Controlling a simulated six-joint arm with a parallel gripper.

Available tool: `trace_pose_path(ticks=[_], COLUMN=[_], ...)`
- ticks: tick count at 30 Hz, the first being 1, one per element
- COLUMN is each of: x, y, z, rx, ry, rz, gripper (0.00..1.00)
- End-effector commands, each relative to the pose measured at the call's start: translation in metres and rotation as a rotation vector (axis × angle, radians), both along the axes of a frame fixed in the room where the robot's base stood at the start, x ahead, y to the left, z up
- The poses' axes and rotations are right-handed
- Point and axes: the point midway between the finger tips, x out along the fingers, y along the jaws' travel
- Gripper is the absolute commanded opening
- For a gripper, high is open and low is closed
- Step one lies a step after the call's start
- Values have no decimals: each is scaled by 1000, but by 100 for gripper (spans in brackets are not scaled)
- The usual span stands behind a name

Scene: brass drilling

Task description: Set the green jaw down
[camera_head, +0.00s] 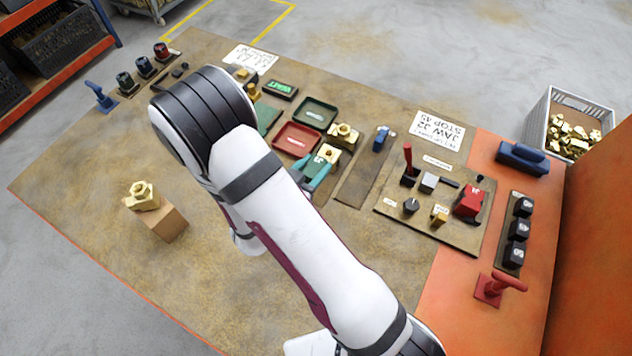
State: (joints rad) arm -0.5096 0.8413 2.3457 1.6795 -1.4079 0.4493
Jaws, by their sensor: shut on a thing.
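My gripper is hidden behind my own white arm, which crosses the middle of the head camera view. I cannot see its fingers or what they hold. A teal-green piece (319,172) shows at the right edge of my arm, beside a small block with a white label. It may be the green jaw, but most of it is covered and I cannot tell whether it rests on the table or is held.
A green tray (316,112) and a red tray (297,139) lie behind my arm. Brass fittings (343,134) stand close by. A control panel (388,209) is at right. A brass part sits on a brown block (165,222) at left. The front-left bench is otherwise clear.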

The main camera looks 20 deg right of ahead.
Motion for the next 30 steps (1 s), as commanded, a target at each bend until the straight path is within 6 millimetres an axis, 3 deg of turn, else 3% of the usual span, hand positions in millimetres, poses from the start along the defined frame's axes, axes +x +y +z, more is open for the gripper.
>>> trace_pose_path(ticks=[7,18,19,24,30], x=[1,1,1,1,1], y=[-1,-1,-1,-1,-1], z=[-49,-56,-57,-56,-56], rx=[-2,0,0,0,0], ry=[1,-1,-2,-2,-2], rz=[1,1,1,1,1], gripper=[0,0,49,77,77])
